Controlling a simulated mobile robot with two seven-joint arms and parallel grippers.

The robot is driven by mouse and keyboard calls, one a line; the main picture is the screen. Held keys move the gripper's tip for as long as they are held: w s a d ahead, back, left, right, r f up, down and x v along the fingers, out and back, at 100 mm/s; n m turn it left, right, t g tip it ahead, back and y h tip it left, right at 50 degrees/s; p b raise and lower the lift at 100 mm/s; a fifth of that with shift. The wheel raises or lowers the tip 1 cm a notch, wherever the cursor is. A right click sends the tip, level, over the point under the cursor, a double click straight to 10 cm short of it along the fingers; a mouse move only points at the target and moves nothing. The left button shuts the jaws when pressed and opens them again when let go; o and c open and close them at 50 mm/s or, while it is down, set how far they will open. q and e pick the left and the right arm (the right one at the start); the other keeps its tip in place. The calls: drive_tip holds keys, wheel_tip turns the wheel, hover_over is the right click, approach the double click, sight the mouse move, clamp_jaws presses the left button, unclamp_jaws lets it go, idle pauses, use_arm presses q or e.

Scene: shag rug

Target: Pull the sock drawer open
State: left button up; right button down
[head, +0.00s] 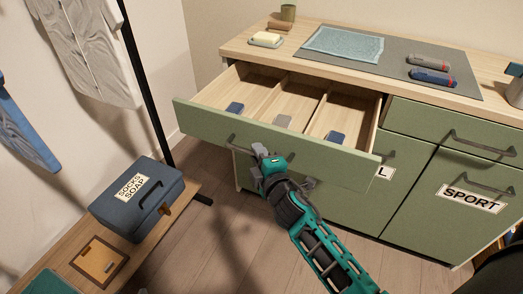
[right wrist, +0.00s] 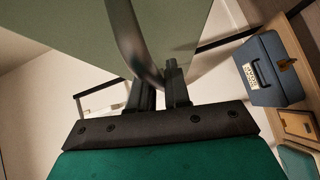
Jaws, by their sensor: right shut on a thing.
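The wide green drawer (head: 275,146) at the upper left of the cabinet stands pulled well out. Its light wood inside has three compartments. A dark blue folded item (head: 235,108), a grey one (head: 283,122) and another blue one (head: 334,138) lie in them, one in each. My right gripper (head: 263,155) is at the drawer front, shut on its dark bar handle (head: 234,141). In the right wrist view the curved handle (right wrist: 128,38) runs down to the fingers (right wrist: 160,88), which partly hide it. My left gripper is out of view.
A blue case labelled "SOCKS SOAP" (head: 137,200) stands on a low wooden bench (head: 192,197) left of the drawer. A door labelled "SPORT" (head: 468,200) is closed.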

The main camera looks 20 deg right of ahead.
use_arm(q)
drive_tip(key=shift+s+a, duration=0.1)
use_arm(e)
drive_tip(key=shift+s+a, duration=0.3)
drive_tip(key=c, duration=1.2)
unclamp_jaws()
